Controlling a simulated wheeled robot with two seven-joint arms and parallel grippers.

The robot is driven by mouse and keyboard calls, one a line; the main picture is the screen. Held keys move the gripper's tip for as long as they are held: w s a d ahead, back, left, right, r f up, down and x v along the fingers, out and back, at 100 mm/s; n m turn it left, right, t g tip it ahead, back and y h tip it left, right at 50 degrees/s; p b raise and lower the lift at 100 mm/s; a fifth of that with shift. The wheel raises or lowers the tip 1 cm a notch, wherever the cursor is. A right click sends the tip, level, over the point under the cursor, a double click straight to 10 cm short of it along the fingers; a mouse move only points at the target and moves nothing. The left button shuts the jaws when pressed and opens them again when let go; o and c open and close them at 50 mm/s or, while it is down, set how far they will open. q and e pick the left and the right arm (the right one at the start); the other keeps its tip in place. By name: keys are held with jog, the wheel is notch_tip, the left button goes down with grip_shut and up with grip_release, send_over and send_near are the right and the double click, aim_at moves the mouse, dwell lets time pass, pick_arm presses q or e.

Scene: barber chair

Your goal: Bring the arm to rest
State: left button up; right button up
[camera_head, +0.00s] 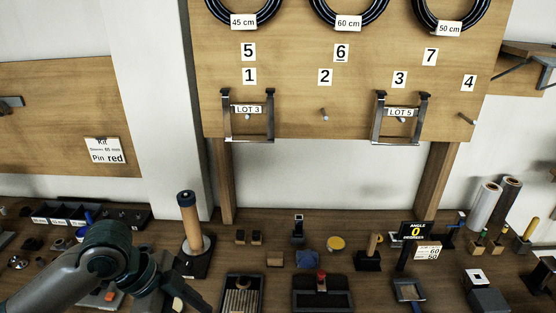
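My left arm (95,258) comes in from the lower left, over the left part of the wooden bench. Its dark joint is bent near the bench's left side. The end of this arm (172,292) reaches down toward the bottom edge of the picture. The fingertips are not clear there, so I cannot tell whether the gripper is open or shut. My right arm and gripper are not in view.
The brown bench (260,228) carries several small items, a roll on an upright stand (190,225) and an angle display (416,232). A pegboard (300,100) with cable coils and two hanging frames stands behind.

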pick_arm(q)
jog(key=s+d+f+n+t, duration=0.2)
jog(key=f+n, duration=0.2)
jog(key=f, duration=0.2)
jog(key=s+d+f+n+t, duration=0.1)
jog(key=s+f+n, duration=0.15)
jog(key=f, duration=0.45)
jog(key=s+a+f+n+y, duration=0.5)
jog(key=s+a+f+n, duration=0.45)
jog(key=s, duration=0.45)
notch_tip(320, 180, down, 29)
jog(key=m+g, duration=0.1)
jog(key=g, duration=0.1)
jog(key=s+a+f+b, duration=0.1)
jog(key=s+f, duration=0.8)
jog(key=s+a+f+g, duration=0.1)
jog(key=s+a+f, duration=0.1)
jog(key=s+f, duration=0.7)
jog(key=shift+s+a+f+b, duration=0.3)
jog(key=shift+s+f+b, duration=0.05)
jog(key=shift+f+b, duration=0.1)
